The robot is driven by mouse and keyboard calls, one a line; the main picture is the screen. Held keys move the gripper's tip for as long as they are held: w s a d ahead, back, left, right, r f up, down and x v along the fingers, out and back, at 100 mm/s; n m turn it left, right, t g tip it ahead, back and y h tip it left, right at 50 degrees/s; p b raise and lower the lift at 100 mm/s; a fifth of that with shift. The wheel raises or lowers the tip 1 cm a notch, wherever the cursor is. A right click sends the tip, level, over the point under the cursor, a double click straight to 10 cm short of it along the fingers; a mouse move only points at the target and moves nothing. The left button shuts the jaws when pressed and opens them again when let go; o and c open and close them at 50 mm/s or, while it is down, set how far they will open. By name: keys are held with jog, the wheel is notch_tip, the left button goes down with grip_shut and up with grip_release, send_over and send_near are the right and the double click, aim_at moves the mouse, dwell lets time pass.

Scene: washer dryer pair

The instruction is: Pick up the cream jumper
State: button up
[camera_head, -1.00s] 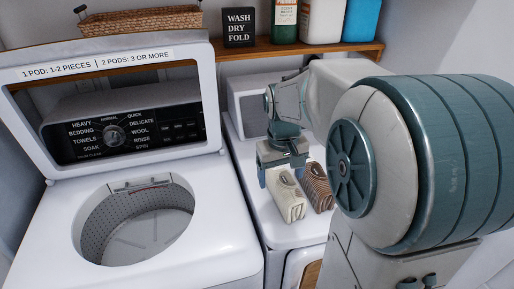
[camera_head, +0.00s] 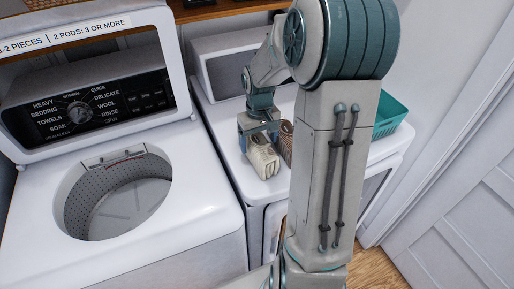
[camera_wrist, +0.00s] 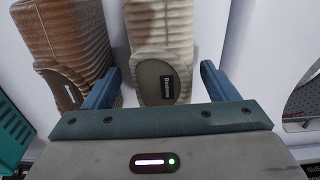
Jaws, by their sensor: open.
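The cream jumper (camera_head: 263,159) is folded and stands on the dryer top, near its front left. In the wrist view the cream jumper (camera_wrist: 163,50) shows ribbed knit and a dark label, and lies between the two blue fingers. My gripper (camera_head: 258,128) is open over it; in the wrist view the gripper (camera_wrist: 160,85) has a finger on each side of the jumper. The left finger is also close against the brown jumper (camera_wrist: 62,45). I cannot tell whether either finger touches cloth. The brown jumper (camera_head: 286,142) is partly hidden behind my arm.
The washer (camera_head: 205,215) stands open at the left, its drum (camera_head: 118,195) empty. A teal basket (camera_head: 391,115) sits at the dryer's right end. The dryer top (camera_head: 225,110) left of the jumpers is clear. A white door (camera_head: 450,170) is at the right.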

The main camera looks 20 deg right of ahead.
jog(key=f, duration=0.3)
jog(key=f+p, duration=0.1)
jog(key=f, duration=0.1)
jog(key=shift+a, duration=0.25)
jog(key=c, duration=1.4)
jog(key=shift+o, duration=0.2)
